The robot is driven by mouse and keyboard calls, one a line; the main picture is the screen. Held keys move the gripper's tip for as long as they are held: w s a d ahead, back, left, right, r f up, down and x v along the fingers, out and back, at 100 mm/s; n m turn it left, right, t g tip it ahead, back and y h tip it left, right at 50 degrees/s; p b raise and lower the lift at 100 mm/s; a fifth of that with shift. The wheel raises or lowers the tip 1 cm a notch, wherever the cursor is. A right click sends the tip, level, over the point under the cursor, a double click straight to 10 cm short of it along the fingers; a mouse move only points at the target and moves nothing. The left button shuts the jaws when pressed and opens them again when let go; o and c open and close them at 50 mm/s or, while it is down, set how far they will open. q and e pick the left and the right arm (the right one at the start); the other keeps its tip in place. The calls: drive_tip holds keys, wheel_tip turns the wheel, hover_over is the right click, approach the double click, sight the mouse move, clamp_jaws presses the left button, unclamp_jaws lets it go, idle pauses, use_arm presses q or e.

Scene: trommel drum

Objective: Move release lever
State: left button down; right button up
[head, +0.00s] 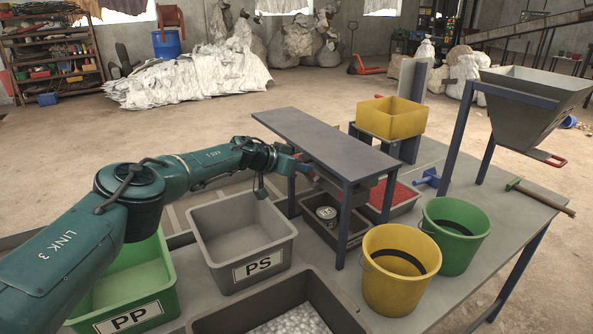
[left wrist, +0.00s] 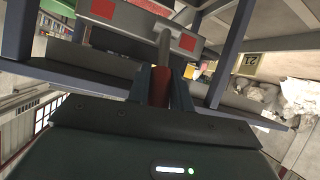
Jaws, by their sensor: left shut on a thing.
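My left gripper (head: 303,168) is at the left end of the grey-topped frame (head: 325,143), just below its top. In the left wrist view my left gripper (left wrist: 161,84) is shut around the red grip of a lever (left wrist: 162,90). A grey rod runs from this grip up to a grey crossbar (left wrist: 135,18) with red patches. In the head view the fingers and frame largely hide the lever, and its full travel cannot be seen. My right gripper is in neither view.
A grey PS bin (head: 240,235) and a green PP bin (head: 125,285) stand left of the frame. Yellow (head: 400,270) and green (head: 455,235) buckets stand to its right. A hopper (head: 530,105) stands at the far right. A dark tray (head: 275,305) holds pale pellets.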

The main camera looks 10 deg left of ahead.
use_arm(q)
drive_tip(key=shift+w+d+r+g+y+b, duration=0.15)
drive_tip(key=shift+w+d+g+y+b, duration=0.25)
drive_tip(key=shift+b, duration=0.75)
drive_tip(key=c, duration=1.3)
unclamp_jaws()
drive_tip(key=shift+o, duration=0.2)
drive_tip(key=shift+r, duration=0.1)
drive_tip(key=shift+a+r, duration=0.1)
